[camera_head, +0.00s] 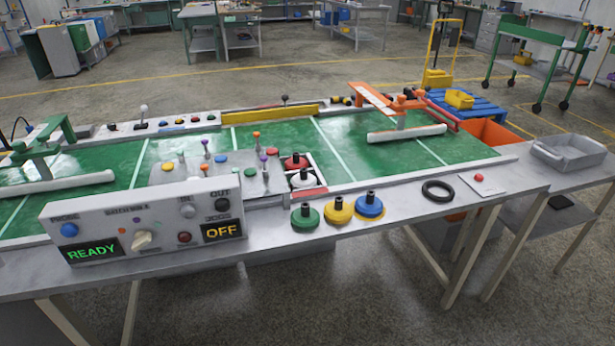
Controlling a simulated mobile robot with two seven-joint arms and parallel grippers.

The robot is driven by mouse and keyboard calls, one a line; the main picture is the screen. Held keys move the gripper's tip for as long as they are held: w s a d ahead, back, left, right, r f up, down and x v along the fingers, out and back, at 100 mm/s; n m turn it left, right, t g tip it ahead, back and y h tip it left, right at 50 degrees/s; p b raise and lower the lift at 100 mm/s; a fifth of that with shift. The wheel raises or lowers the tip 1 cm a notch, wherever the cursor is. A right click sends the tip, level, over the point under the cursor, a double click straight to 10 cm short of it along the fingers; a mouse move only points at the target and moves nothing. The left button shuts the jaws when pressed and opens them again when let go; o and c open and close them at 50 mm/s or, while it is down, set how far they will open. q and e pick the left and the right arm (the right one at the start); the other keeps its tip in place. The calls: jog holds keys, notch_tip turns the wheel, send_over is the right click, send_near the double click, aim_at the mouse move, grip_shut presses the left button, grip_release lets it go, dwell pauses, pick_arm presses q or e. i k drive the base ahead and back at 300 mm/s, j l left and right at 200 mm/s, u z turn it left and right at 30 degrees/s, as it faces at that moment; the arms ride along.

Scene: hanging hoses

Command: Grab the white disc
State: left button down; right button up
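The white disc (303,183) has a black knob on top. It sits in a small frame at the middle of the green-topped table, just in front of a red disc (295,165) with a black knob. A red strip runs along the frame's front edge and a white bar along its right side. Green (305,223), yellow (338,216) and blue (369,211) discs with black knobs stand in a row on the grey front ledge. Neither of my grippers shows in the head view.
A grey panel (183,172) with upright coloured pegs stands left of the white disc. A control box (150,222) reading READY and OFF stands front left. A black ring (437,191) lies on the ledge; a grey tray (570,152) stands at right. Green surface right of the disc is mostly clear.

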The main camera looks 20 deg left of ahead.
aim_at(304, 179)
jog(key=i+l, duration=0.65)
jog(key=i+l+u, duration=0.15)
jog(key=u, duration=0.35)
jog(key=i+l+u, duration=0.15)
jog(key=u, duration=0.35)
jog(key=k+l, duration=0.05)
jog(key=l, duration=0.05)
